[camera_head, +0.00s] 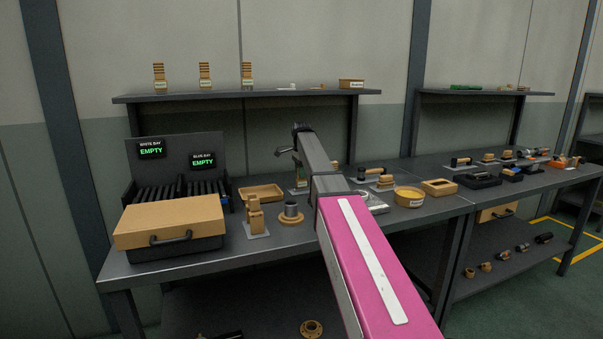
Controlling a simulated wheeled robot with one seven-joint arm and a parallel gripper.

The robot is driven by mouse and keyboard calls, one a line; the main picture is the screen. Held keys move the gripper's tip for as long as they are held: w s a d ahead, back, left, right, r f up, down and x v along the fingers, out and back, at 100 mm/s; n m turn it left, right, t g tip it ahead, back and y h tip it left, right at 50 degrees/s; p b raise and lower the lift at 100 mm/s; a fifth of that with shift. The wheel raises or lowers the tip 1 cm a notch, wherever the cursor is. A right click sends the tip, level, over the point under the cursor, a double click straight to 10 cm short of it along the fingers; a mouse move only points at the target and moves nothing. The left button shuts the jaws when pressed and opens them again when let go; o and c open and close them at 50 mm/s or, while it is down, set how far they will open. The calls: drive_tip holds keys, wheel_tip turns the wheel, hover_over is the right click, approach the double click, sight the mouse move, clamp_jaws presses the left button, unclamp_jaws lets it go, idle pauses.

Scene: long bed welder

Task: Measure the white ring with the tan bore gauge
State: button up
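My arm reaches over the workbench (220,254) from the lower right. My gripper (286,151) is at its far end, small and partly hidden by my arm; I cannot tell whether it is open or shut, or holds anything. A tan upright tool (254,215) stands on a grey plate left of my arm; it may be the bore gauge, but I cannot tell for sure. Beside it is a grey cylinder on a tan flange (291,214). I cannot make out a white ring. The white bay screen (151,149) reads "EMPTY", as does the blue bay screen (203,160).
A tan-lidded case (170,222) fills the bench's left front. A tan tray (261,193) lies behind the upright tool. A round tan bowl (409,197) and a tan box (439,187) are right of my arm. A shelf (200,98) hangs above the bench.

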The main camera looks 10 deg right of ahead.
drive_tip(key=shift+r, duration=0.15)
idle(0.5)
drive_tip(key=shift+r, duration=0.45)
clamp_jaws()
drive_tip(key=shift+r, duration=5)
